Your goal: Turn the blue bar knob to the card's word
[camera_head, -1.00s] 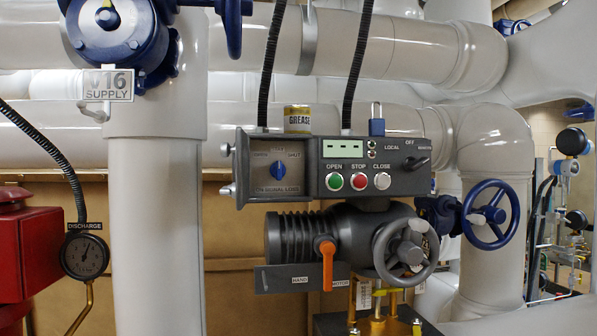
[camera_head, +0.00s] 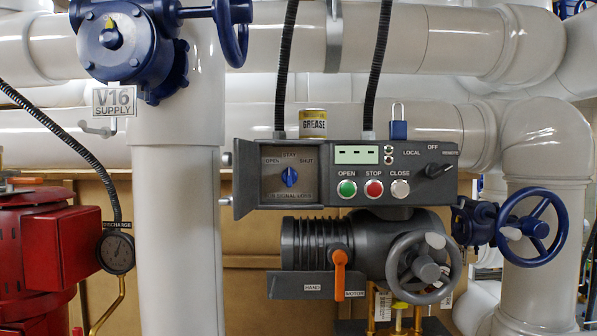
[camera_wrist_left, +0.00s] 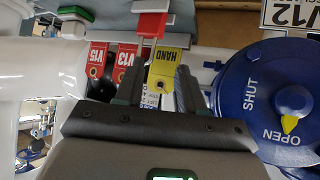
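The blue bar knob (camera_head: 289,177) sits on a grey plate (camera_head: 271,196) in the open-fronted box at the left of the grey actuator. The plate reads OPEN at left, STAY at top, SHUT at right and a line about signal loss below. The knob's bar looks upright, toward STAY. No card with a word for this knob can be made out. My left gripper (camera_wrist_left: 158,75) shows in the left wrist view, its fingers apart, with hanging tags beyond them; I see nothing held. Neither gripper is in the head view, so both are away from the knob.
The box's side door (camera_head: 244,180) stands open at left. Right of the plate are green, red and white buttons (camera_head: 373,188) and a black selector (camera_head: 438,170). An orange lever (camera_head: 340,270) and grey handwheel (camera_head: 424,268) are below. Red and yellow tags (camera_wrist_left: 162,66) hang near my left gripper.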

